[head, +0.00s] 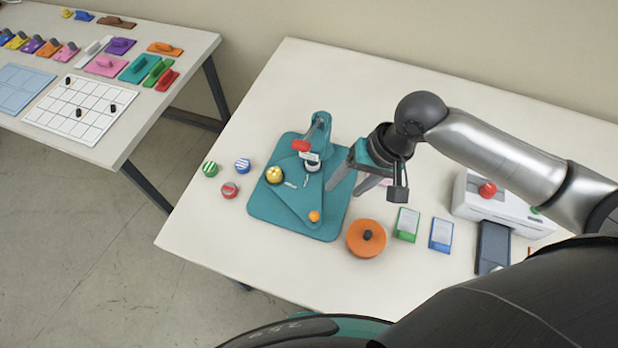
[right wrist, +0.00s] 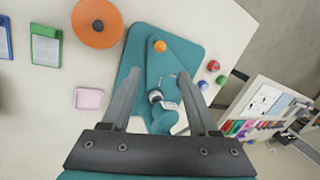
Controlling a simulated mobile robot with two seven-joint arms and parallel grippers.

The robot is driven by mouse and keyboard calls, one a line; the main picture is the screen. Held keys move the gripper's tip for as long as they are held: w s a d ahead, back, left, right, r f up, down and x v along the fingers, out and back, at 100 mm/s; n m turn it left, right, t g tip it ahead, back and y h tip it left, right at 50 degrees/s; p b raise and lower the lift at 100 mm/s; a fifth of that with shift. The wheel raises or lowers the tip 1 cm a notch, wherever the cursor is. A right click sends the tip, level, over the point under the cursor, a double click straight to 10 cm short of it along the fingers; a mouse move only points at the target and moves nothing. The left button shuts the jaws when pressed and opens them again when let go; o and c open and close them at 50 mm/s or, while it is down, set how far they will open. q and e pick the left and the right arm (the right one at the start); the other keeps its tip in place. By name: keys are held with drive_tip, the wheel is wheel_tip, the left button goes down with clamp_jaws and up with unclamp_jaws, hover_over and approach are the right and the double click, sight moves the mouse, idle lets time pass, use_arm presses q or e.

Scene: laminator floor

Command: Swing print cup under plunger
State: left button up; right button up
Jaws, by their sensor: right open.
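The teal press (head: 338,220) stands on the table with a triangular swing plate (head: 293,203) on its base. A gold cup (head: 274,175) sits at the plate's left corner and an orange ball knob (head: 314,216) at its near corner. The pale plunger (head: 312,164) and red handle (head: 301,145) are at the press's post, right of the gold cup. My right gripper (head: 342,199) is open and empty above the base's right side, apart from the knob. In the right wrist view the knob (right wrist: 159,46) shows beyond the open fingers; the gold cup cannot be made out. My left gripper is not in view.
Green, blue and red round pieces (head: 229,190) stand left of the press. An orange disc (head: 366,239), green card (head: 406,224) and blue card (head: 441,234) lie right of it. A pink tray (right wrist: 89,99) is near my gripper. A white machine (head: 500,205) stands farther right.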

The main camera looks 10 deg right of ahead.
approach(316, 214)
drive_tip(key=b+x, duration=0.2)
drive_tip(key=x, duration=0.5)
drive_tip(key=shift+a+f, duration=0.1)
drive_tip(key=shift+f, duration=0.25)
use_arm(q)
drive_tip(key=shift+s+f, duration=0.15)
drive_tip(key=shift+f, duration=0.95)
use_arm(e)
drive_tip(key=shift+w+a+f, duration=0.1)
drive_tip(key=shift+a+f, duration=0.15)
drive_tip(key=shift+f, duration=0.35)
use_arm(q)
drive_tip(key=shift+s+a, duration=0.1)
use_arm(e)
clamp_jaws()
